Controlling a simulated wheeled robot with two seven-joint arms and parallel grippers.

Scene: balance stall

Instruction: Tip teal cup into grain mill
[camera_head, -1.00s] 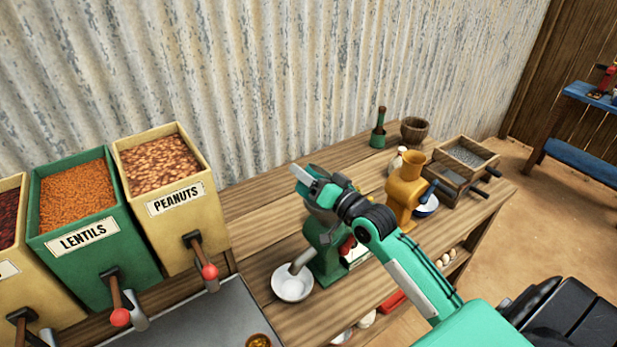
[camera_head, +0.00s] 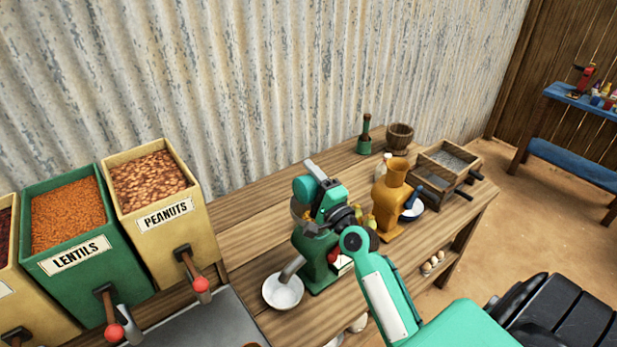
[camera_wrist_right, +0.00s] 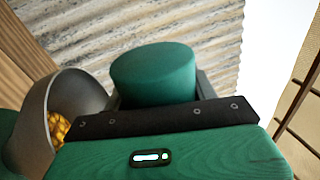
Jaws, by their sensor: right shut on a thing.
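The teal cup (camera_head: 305,189) is held in my right gripper (camera_head: 314,179) above the green grain mill (camera_head: 313,254). In the right wrist view the cup (camera_wrist_right: 153,75) shows a smooth closed end and sits between the dark fingers; it looks tipped over. Its mouth is hidden. Beside it, to the left in that view, is the mill's grey hopper (camera_wrist_right: 66,96) with yellow grain (camera_wrist_right: 57,130) inside. I cannot tell whether grain is still in the cup. My left gripper is not in view.
A white bowl (camera_head: 283,291) stands under the mill's spout. An orange mill (camera_head: 389,203) stands to the right, with a wooden sieve box (camera_head: 447,170), a mortar (camera_head: 399,136) and a green bottle (camera_head: 365,138) behind. Bins of lentils (camera_head: 68,215) and peanuts (camera_head: 149,182) stand left.

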